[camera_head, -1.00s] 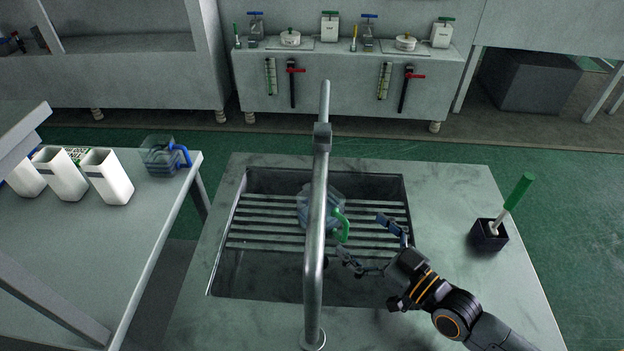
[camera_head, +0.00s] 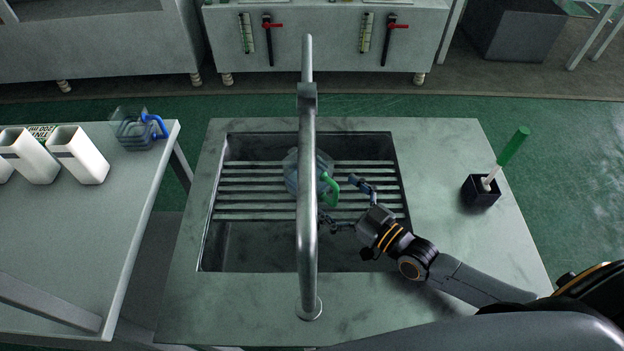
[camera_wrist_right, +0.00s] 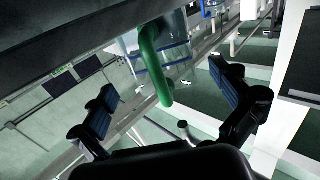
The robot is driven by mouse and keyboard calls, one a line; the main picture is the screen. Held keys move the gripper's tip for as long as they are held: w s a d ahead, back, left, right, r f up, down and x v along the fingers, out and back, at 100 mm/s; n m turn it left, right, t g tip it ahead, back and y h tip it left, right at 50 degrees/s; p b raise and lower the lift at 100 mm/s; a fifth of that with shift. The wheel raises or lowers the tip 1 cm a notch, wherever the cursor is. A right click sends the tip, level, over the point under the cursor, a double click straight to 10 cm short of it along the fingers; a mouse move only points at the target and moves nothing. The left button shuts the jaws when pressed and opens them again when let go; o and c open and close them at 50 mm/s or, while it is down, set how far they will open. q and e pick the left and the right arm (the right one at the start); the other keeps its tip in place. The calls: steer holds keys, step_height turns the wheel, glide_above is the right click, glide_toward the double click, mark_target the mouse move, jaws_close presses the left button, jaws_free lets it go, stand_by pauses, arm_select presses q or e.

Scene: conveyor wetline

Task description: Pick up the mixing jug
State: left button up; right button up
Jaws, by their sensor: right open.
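A clear jug with a green handle (camera_head: 329,188) stands on the slatted rack in the sink, partly hidden behind the tap. My right gripper (camera_head: 341,203) is open and empty, its fingers on either side of the space just right of the green handle. In the right wrist view the green handle (camera_wrist_right: 152,62) shows ahead and between the two open fingers (camera_wrist_right: 165,108), with the clear jug body behind it. Another clear jug with a blue handle (camera_head: 140,129) stands on the left table. My left gripper is not in view.
The tap (camera_head: 307,190) rises in front of the sink (camera_head: 240,255), close to the jug. A brush with a green handle stands in a black holder (camera_head: 481,191) on the right counter. White containers (camera_head: 80,155) stand on the left table.

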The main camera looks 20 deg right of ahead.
mark_target(323, 184)
steer(key=x, duration=0.5)
steer(key=shift+r+p, duration=0.1)
steer(key=shift+p, duration=0.25)
steer(key=shift+w+a, duration=0.25)
steer(key=shift+w, duration=0.05)
steer(key=shift+s, duration=0.1)
steer(key=c, duration=1.5)
steer(key=shift+o, duration=0.2)
steer(key=shift+r, duration=0.2)
